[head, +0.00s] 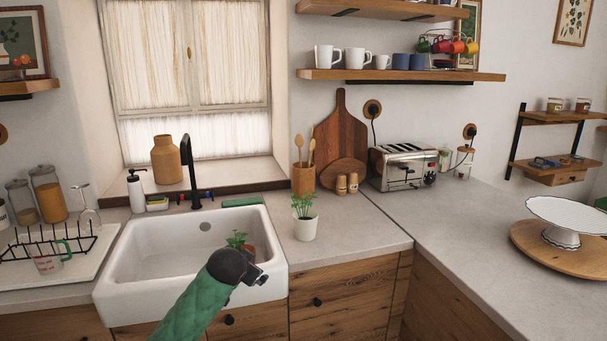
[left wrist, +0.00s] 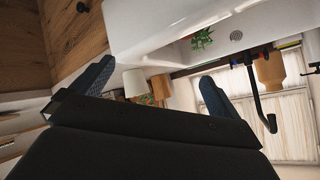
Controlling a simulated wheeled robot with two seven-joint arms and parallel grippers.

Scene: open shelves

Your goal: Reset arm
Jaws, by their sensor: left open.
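My left arm, in a green sleeve, comes up from the bottom of the head view. Its black gripper (head: 256,277) is in front of the sink's front rim, near the right corner. In the left wrist view the two dark blue fingers of this gripper (left wrist: 158,80) are spread wide, with nothing held between them. Its view is tilted, with the white sink (left wrist: 150,25) above the fingers. My right gripper is in neither view.
A small potted plant (head: 237,241) is in the sink (head: 130,265), partly hidden by my gripper. A white-potted plant (head: 305,222) stands on the counter to its right. A toaster (head: 402,165), cutting boards (head: 340,130) and a drying rack (head: 50,245) stand farther off. The right counter's front is clear.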

